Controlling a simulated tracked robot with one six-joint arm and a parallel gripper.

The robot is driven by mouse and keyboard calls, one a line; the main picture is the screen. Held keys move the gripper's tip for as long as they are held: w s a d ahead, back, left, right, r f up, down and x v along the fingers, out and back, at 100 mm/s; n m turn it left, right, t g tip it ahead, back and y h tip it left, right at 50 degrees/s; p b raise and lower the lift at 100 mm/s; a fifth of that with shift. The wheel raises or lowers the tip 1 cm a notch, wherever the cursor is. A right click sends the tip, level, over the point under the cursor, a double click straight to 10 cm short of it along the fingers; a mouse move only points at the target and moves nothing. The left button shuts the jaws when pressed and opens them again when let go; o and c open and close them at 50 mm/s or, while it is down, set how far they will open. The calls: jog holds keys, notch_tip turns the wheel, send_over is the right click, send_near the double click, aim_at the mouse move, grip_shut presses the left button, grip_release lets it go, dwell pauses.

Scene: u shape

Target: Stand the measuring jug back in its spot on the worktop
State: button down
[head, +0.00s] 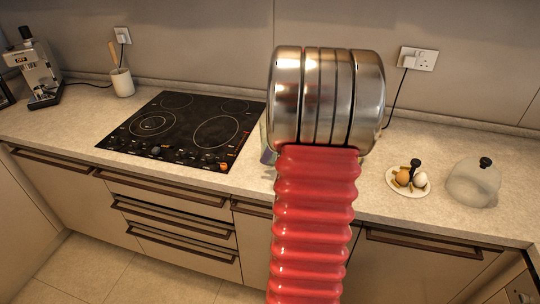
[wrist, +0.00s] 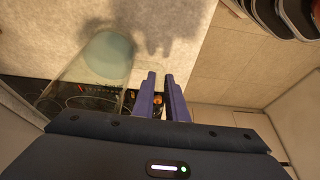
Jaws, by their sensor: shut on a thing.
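The measuring jug (wrist: 72,72) is clear glass with a pale greenish round base, at the left of the wrist view. My gripper (wrist: 160,76) has two purple fingers close beside the jug's right side. They are shut on the jug, seemingly at its handle, though the contact is hard to see. The jug looks tilted in this view, with bare worktop (wrist: 190,25) behind its base. In the head view my red arm and its metal joint hide most of the gripper and jug. Only a sliver of glass shows left of the arm, over the worktop (head: 225,182).
A black hob (head: 182,128) lies left of my arm. A utensil pot (head: 122,83) and coffee machine (head: 38,70) stand further left. Right of my arm are a small plate (head: 393,182) with egg-like items and a clear rounded vessel (head: 470,186) with a black knob.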

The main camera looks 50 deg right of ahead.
jog(key=shift+f, duration=0.6)
jog(key=c, duration=1.8)
grip_release()
jog(key=shift+f, duration=0.1)
jog(key=shift+o, duration=0.2)
jog(key=v, duration=1.2)
jog(key=shift+s, duration=0.1)
